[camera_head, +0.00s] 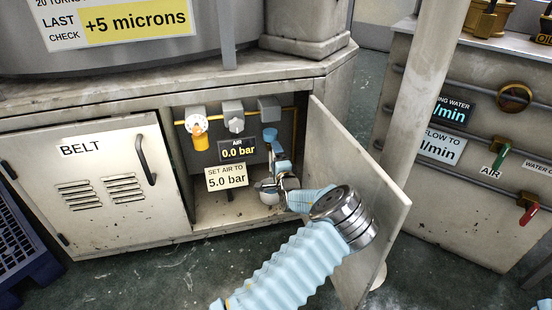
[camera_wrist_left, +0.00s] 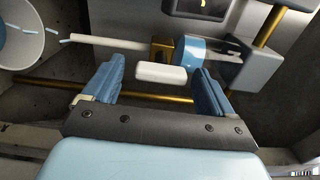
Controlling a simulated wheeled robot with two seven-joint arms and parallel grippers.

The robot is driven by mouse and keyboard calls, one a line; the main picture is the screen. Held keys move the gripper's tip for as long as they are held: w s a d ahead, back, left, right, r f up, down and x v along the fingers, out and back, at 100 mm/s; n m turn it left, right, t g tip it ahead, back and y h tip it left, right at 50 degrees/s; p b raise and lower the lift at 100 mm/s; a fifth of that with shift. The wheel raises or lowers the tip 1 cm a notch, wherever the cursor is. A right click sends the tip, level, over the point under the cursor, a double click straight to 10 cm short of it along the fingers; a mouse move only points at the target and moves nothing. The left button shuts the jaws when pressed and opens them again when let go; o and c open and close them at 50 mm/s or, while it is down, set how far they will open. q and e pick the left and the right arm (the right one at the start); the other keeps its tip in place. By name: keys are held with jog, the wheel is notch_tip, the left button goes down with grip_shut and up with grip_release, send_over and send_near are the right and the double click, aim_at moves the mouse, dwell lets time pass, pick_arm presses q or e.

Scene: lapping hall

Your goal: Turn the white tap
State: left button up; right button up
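My left gripper (camera_head: 272,143) reaches into the open cabinet, below the grey box (camera_head: 269,106) at the right of the air panel. In the left wrist view its two blue fingers (camera_wrist_left: 157,88) stand apart. A short white bar, seemingly the white tap's handle (camera_wrist_left: 161,73), lies crosswise between them, with a gap visible on each side. Behind it are a brass block (camera_wrist_left: 161,48) and a blue ring (camera_wrist_left: 190,55). In the head view the gripper hides the handle. My right gripper is in neither view.
The open cabinet door (camera_head: 355,190) stands close to the right of my left arm. The air display (camera_head: 238,149) reads 0.0 bar, above a sign (camera_head: 227,177) saying set air to 5.0 bar.

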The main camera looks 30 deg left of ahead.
pick_arm(q)
jog(key=p+v, duration=0.1)
jog(key=v, duration=1.2)
jog(key=shift+s+d+p, duration=0.25)
jog(key=shift+s+p, duration=0.05)
jog(key=shift+p, duration=0.05)
